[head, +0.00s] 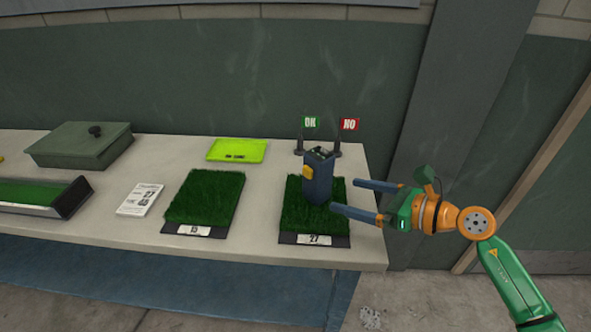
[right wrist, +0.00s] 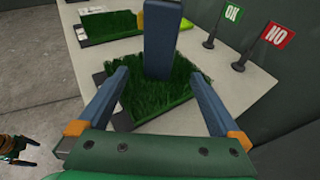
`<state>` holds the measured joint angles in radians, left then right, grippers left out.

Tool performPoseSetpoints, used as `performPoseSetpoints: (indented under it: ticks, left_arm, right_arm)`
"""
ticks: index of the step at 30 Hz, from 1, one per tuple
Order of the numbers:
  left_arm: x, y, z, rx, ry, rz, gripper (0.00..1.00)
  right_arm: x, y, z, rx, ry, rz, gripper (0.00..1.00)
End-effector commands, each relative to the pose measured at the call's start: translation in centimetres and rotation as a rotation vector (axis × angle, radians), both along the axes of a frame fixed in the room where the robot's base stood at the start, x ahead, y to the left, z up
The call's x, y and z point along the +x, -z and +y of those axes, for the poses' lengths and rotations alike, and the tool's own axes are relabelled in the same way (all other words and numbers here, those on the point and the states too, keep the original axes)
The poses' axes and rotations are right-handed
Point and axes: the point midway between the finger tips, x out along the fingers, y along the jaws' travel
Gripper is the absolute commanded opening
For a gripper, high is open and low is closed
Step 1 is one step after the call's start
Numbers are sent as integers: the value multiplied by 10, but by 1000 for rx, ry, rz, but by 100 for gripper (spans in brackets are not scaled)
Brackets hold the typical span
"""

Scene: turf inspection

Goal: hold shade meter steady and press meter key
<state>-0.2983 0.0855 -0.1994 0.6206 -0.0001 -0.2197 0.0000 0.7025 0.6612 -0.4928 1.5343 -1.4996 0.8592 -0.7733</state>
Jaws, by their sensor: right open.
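The shade meter (head: 320,183) is a blue-grey upright box with a yellow-orange part on its left side and a small dark top face. It stands on the turf sample marked 27 (head: 296,215). My right gripper (head: 345,195) is open and empty, to the right of the meter, its fingers pointing at it. In the right wrist view the meter (right wrist: 159,38) stands just beyond and between the spread fingertips, apart from them. I cannot make out the key for certain. A small orange-and-dark gripper (right wrist: 18,152), apparently my left, shows at that view's lower left.
Green OK (head: 310,123) and red NO (head: 349,124) flags stand behind the meter. Turf sample 13 (head: 205,198), a lime-green card (head: 237,150), a printed sheet (head: 140,199), a green lidded box (head: 80,146) and a tray (head: 40,197) lie leftward. The table's right edge is close.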

Motion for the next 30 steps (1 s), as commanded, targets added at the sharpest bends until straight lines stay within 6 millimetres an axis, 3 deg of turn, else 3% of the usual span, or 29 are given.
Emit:
performPoseSetpoints:
  ticks: [5,15,27,30]
  left_arm:
    - [-1,6,-2,-3,-1,1,95]
    - [-2,39,-5,-9,-2,3,95]
    - [-2,41,-4,-7,-1,3,95]
    - [-2,41,-4,-5,0,3,95]
  right_arm:
    - [15,9,24,5,-2,0,100]
    - [47,31,69,4,1,0,100]
    - [52,29,76,3,1,3,100]
    - [52,29,76,4,1,2,73]
